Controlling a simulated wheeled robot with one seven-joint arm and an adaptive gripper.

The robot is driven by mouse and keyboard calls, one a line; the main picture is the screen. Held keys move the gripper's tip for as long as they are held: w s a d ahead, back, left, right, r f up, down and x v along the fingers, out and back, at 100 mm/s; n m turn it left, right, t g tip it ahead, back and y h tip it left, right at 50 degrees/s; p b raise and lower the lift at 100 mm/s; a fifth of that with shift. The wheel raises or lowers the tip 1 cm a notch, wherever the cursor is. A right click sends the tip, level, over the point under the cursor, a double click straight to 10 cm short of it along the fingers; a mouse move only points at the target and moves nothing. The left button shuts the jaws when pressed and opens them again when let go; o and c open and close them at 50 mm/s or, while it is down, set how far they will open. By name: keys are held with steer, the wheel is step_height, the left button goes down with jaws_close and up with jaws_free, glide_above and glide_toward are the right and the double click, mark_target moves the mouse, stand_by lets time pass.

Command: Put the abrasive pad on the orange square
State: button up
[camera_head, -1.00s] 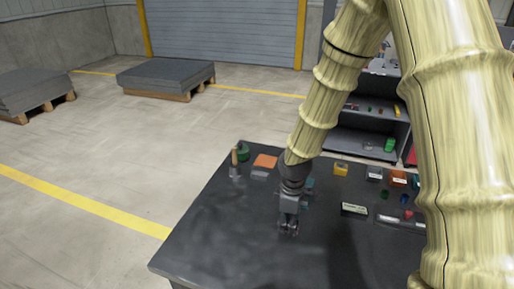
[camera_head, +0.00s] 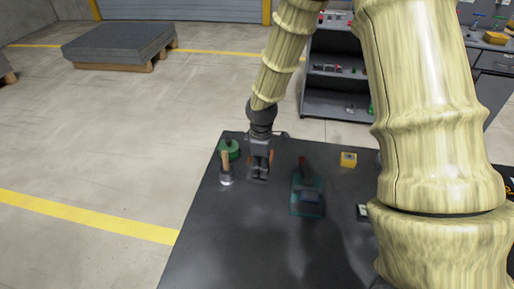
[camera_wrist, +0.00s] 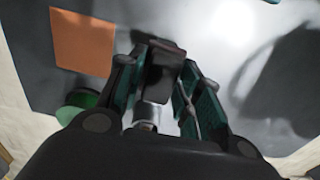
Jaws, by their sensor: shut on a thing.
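The orange square (camera_wrist: 83,42) lies flat on the dark table at the upper left of the wrist view. In the head view my arm and gripper mostly hide it. My gripper (camera_head: 258,175) is over the table's far left part. In the wrist view my gripper (camera_wrist: 168,78) is shut on a small dark, brownish block, which I take to be the abrasive pad (camera_wrist: 163,62). The pad is to the right of the orange square in that view and not over it. Its height above the table is hard to tell.
A green round thing (camera_head: 230,147) and a wooden-handled tool (camera_head: 226,167) stand close to the left of my gripper. The table's front left (camera_head: 225,245) is clear.

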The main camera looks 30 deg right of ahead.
steer(key=w+d+p, duration=0.1)
steer(key=w, duration=0.2)
steer(key=w+d+f+p, duration=0.1)
steer(key=w+d, duration=0.1)
steer(key=w, duration=0.1)
steer(key=w+d, duration=0.1)
steer(key=w, duration=0.2)
steer(key=shift+w+d+f+p, duration=0.15)
steer(key=shift+w+d+p, duration=0.2)
steer(key=shift+p, duration=0.05)
steer(key=shift+w+d, duration=0.25)
steer(key=shift+d, duration=0.05)
steer(key=shift+w+f, duration=0.35)
steer(key=shift+s+f+p, duration=0.2)
steer(key=shift+f+p, duration=0.65)
steer(key=shift+f, duration=0.1)
steer(key=shift+w+f, duration=0.15)
steer(key=shift+f, duration=0.45)
steer(key=o, duration=1.2)
steer(key=shift+f, duration=0.1)
steer(key=shift+o, duration=0.2)
